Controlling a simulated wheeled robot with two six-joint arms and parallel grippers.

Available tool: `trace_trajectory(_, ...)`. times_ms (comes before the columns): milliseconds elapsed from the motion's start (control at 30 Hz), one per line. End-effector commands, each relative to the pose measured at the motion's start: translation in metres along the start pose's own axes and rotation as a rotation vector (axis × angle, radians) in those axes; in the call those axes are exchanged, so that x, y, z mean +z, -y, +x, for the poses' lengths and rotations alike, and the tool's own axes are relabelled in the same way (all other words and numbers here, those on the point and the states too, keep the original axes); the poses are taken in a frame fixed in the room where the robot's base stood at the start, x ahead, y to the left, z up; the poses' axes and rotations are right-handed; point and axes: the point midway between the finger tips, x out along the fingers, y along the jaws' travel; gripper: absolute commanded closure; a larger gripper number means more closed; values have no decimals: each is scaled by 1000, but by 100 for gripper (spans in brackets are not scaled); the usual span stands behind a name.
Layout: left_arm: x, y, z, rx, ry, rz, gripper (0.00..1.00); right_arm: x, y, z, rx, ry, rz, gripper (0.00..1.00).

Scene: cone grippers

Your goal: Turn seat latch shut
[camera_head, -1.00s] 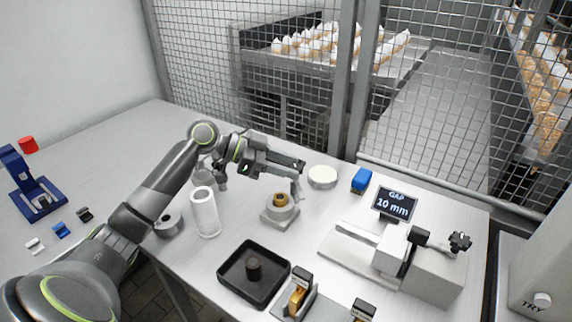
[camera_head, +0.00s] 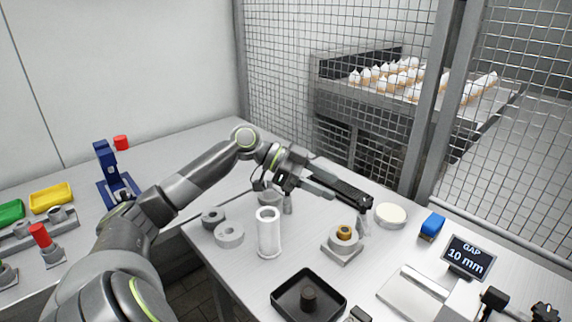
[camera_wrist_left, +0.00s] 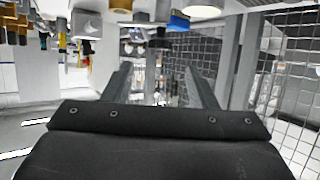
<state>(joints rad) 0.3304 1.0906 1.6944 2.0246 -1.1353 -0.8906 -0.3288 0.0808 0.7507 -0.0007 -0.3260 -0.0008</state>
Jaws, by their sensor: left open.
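A grey seat (camera_head: 341,252) with a square base and a round collar stands on the bench, with a brass-coloured ring (camera_head: 344,232) in its top. I cannot make out which part is the latch or how it is turned. One finger hangs just behind the seat's right side; the other is further left, behind the white tube. The left wrist view also shows the open fingers (camera_wrist_left: 160,72) with nothing between them. My right gripper is not in view.
A white tube (camera_head: 268,235) stands left of the seat, near grey rings (camera_head: 229,235). A black tray (camera_head: 287,299) lies in front. A white disc (camera_head: 391,214), a blue block (camera_head: 432,226) and a "10 mm" gap display (camera_head: 467,256) are to the right. Mesh fencing rises behind.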

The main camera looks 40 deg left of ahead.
Motion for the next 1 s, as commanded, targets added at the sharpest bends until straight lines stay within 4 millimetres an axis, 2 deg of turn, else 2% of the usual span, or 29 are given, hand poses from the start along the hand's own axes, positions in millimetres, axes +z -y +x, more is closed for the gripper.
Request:
trace_trajectory(300,2,0,-52,-3,7,-2,48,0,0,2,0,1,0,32)
trace_trajectory(500,1,0,-79,-2,5,-3,48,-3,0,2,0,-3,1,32)
trace_trajectory(700,0,0,-93,-1,2,-2,48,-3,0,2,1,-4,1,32)
trace_trajectory(1000,-1,0,-97,-1,-1,0,48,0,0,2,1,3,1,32)
